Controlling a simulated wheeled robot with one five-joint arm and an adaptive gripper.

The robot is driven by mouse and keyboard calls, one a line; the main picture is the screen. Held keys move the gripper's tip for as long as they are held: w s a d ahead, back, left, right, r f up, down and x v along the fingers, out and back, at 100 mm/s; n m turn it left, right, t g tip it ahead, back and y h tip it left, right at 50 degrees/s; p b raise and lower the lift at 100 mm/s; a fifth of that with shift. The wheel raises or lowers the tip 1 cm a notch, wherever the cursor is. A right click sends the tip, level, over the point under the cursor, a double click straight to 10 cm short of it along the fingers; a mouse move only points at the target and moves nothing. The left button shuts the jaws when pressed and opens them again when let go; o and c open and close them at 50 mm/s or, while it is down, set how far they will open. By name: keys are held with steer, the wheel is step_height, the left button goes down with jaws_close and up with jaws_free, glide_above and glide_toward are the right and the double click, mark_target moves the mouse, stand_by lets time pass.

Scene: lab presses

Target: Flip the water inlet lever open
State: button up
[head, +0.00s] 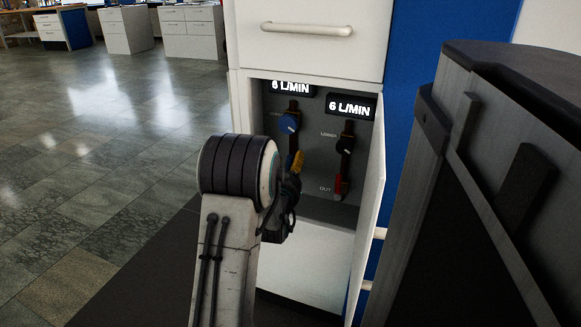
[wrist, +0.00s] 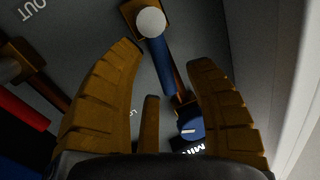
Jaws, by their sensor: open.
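The water inlet lever (wrist: 160,62) is blue and shows in the wrist view. It runs from a round white pivot (wrist: 151,22) along the brown pipe toward a blue knob (wrist: 190,126). My gripper (wrist: 168,56) is open, with its brown fingers on either side of the lever; I cannot tell if either touches it. In the head view, my gripper (head: 295,163) reaches into the cabinet below the blue knob (head: 289,123) and hides most of the inlet lever. The red outlet lever (head: 339,185) hangs on the right pipe, near "OUT".
Two "6 L/MIN" displays (head: 351,106) sit above the pipes. The open white cabinet door (head: 373,200) stands close on the right. A drawer (head: 310,42) is above the opening. A large grey machine (head: 480,160) fills the right side. The floor at left is clear.

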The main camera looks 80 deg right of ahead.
steer(key=shift+d, duration=0.5)
steer(key=shift+c, duration=0.3)
jaws_close()
